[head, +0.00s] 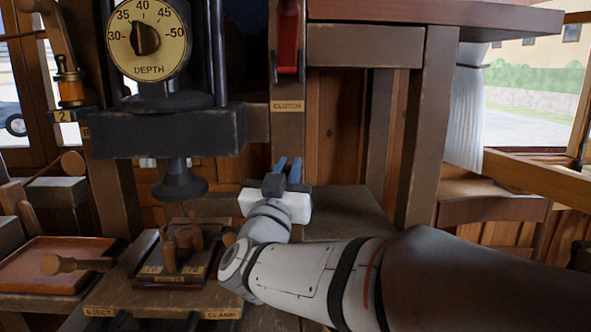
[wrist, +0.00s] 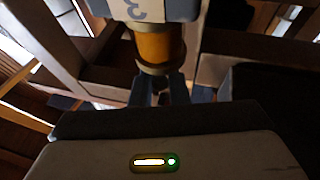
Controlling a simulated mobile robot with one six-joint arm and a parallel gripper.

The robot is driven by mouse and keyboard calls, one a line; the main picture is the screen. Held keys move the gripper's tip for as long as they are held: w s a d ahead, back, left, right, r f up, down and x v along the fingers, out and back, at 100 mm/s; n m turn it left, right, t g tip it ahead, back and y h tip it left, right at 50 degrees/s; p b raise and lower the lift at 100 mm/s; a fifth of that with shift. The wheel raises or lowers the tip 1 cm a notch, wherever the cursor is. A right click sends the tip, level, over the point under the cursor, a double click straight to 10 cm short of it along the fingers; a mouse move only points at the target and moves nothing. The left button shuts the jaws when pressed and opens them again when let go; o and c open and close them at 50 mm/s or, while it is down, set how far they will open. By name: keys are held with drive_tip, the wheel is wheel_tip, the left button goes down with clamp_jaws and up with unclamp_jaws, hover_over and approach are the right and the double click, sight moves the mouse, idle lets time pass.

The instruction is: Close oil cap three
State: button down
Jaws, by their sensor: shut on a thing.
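In the wrist view, oil cup three shows as an amber cylinder (wrist: 158,45) with a brass ring at its near end. A pale plate marked 3 (wrist: 138,10), turned over in the picture, sits at its far end. My gripper (wrist: 166,86) has its dark fingers close together at the brass end, shut on oil cap three; the fingers largely hide the cap. In the head view my gripper (head: 288,165), with blue fingertips, is raised in front of the post below the CLUTCH label. I cannot make out cup three there.
The DEPTH dial (head: 147,40) and press head (head: 170,130) stand left of my gripper. A red lever (head: 288,40) hangs above it. Oil cup two (head: 70,85) is at far left. A fixture with spools (head: 175,265) and an orange tray (head: 65,285) lie below.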

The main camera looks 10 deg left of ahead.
drive_tip(key=shift+r, duration=0.2)
drive_tip(key=c, duration=1.5)
unclamp_jaws()
drive_tip(key=shift+o, duration=0.2)
drive_tip(key=shift+f, duration=0.1)
drive_tip(key=v, duration=0.7)
drive_tip(key=shift+s+f, duration=0.2)
drive_tip(key=shift+s, duration=0.15)
